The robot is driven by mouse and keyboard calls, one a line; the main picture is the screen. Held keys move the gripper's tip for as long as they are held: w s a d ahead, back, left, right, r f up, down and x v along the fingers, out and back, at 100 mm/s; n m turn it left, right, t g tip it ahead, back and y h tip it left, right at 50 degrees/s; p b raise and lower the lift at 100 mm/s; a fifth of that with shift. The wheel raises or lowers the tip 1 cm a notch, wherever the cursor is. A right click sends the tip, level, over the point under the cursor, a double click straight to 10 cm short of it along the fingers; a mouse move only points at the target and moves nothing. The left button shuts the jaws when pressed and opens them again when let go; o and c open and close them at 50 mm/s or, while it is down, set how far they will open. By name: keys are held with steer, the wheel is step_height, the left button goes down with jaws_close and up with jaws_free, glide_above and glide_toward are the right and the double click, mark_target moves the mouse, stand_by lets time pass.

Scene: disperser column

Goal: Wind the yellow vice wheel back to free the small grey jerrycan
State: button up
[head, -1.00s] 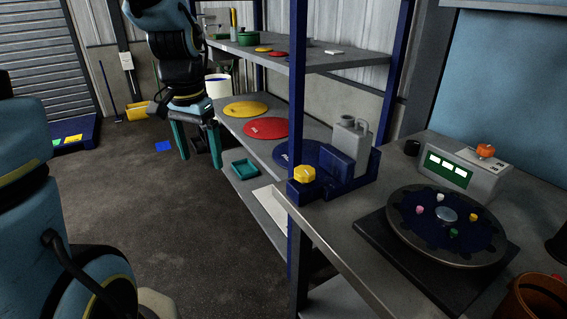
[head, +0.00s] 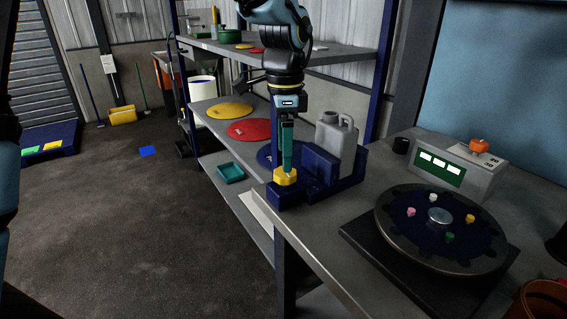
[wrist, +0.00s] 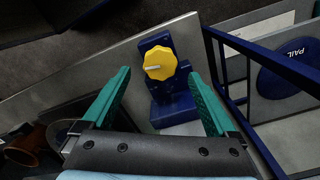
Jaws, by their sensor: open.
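The yellow vice wheel (head: 286,178) sits at the front end of the blue vice (head: 322,170) on the bench's left corner. In the wrist view the lobed wheel (wrist: 160,66) shows a pale pointer mark, beyond and between my fingertips. The small grey jerrycan (head: 335,140) stands upright in the vice behind its blue block. My gripper (head: 287,166) points down over the wheel in the head view. In the wrist view its green fingers (wrist: 160,80) are wide apart, with nothing between them at their own depth. Whether a finger touches the wheel cannot be told.
A turntable (head: 440,262) with small coloured knobs and a grey box with green panel (head: 441,176) stand right of the vice. A blue shelf post (wrist: 245,100) runs close to my right finger. Shelves with coloured discs (head: 231,110) lie behind.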

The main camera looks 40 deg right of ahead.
mark_target(285, 175)
steer(key=shift+f+p, duration=0.3)
steer(key=shift+f, duration=1.95)
steer(key=c, duration=1.4)
